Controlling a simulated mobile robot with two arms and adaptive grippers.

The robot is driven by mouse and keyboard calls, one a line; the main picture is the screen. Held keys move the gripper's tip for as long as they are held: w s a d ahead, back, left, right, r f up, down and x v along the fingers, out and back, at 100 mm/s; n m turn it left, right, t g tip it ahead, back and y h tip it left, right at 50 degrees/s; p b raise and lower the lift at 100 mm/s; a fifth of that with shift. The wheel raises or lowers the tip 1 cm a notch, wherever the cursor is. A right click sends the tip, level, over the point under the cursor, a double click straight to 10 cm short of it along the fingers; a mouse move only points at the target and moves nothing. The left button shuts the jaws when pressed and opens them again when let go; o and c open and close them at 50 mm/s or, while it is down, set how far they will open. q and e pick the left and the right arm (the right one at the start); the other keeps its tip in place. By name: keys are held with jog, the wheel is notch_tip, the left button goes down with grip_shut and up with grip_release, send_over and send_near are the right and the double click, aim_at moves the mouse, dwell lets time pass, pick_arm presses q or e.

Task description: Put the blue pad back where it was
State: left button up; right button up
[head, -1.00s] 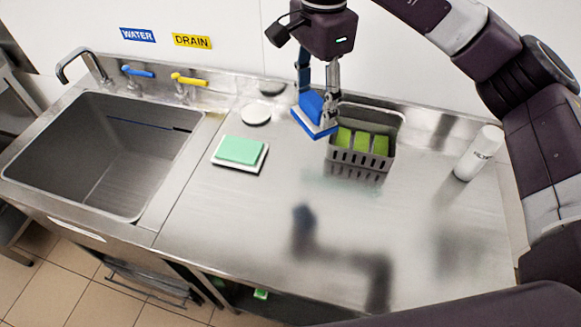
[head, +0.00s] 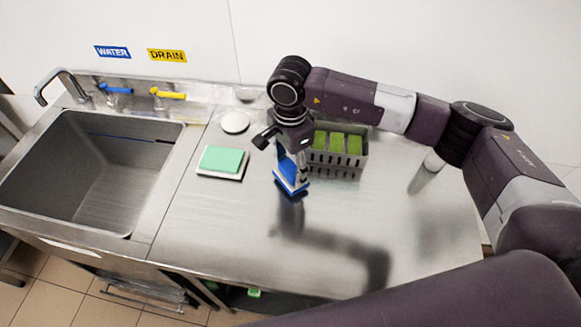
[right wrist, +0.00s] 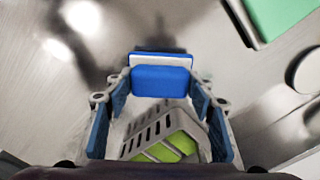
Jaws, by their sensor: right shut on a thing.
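The blue pad (head: 290,185) has a blue block on top and a paler layer under it. It is held in my right gripper (head: 292,168), which is shut on it above the steel counter, front-left of the grey basket (head: 338,172). In the right wrist view the blue pad (right wrist: 161,82) shows beyond the fingers. A green pad (head: 222,159) lies on a white-edged holder to the left. The basket holds several green blocks. The gap between blue pad and counter is hard to judge. My left gripper is not in view.
A sink (head: 85,170) with blue and yellow taps is at the left. A white round disc (head: 235,122) lies behind the green pad. The front of the counter is clear.

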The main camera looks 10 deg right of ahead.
jog(key=shift+f, duration=0.85)
jog(key=o, duration=0.7)
jog(key=shift+c, duration=0.2)
jog(key=o, duration=0.4)
jog(key=shift+o, duration=0.2)
